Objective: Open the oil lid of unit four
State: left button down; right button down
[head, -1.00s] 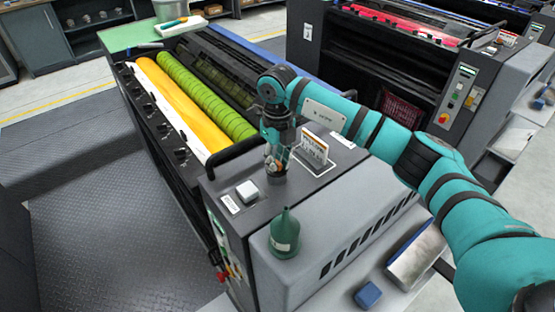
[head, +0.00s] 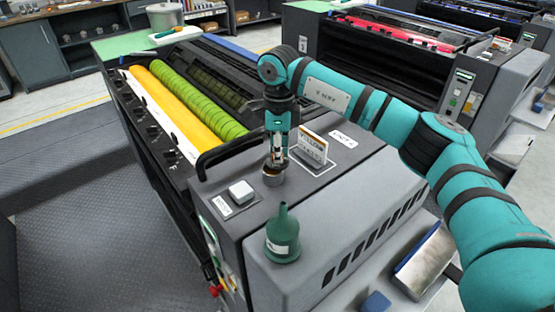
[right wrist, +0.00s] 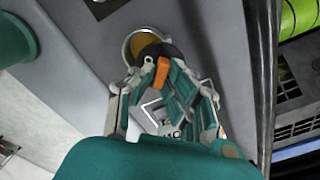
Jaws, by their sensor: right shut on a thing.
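The grey press end with the oil opening stands in the middle of the head view; its top plate (head: 335,180) carries a white label. The oil filler (head: 273,179) is a round metal-rimmed opening just below my right gripper (head: 277,158). In the right wrist view the filler (right wrist: 143,42) shows a golden-brown inside. A dark lid (right wrist: 170,52) lies partly across its edge, at the fingertips. My right gripper (right wrist: 162,75) is shut there, with an orange piece between its fingers; the fingers hide part of the lid. My left gripper is not in view.
A green spouted oil can (head: 282,240) stands on the front of the casing. A white block (head: 241,191), a card holder (head: 312,148) and a black rail (head: 235,152) flank the filler. Yellow (head: 175,105) and green (head: 200,95) rollers lie behind.

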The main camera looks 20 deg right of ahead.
jog(key=n, duration=0.2)
jog(key=w+n, duration=0.1)
jog(key=n+b, duration=0.1)
jog(key=n, duration=0.1)
jog(key=shift+w+d+n, duration=0.15)
jog(key=shift+w+n, duration=0.15)
jog(key=shift+w, duration=0.05)
jog(key=n, duration=0.2)
jog(key=w+n, duration=0.1)
jog(key=n, duration=0.1)
jog(key=shift+w+a+r+n, duration=0.1)
jog(key=shift+w+a+n, duration=0.1)
jog(key=shift+n, duration=0.2)
jog(key=c, duration=1.4)
grip_release()
jog(key=shift+o, duration=0.2)
notch_tip(320, 180, up, 12)
jog(key=shift+s, duration=0.1)
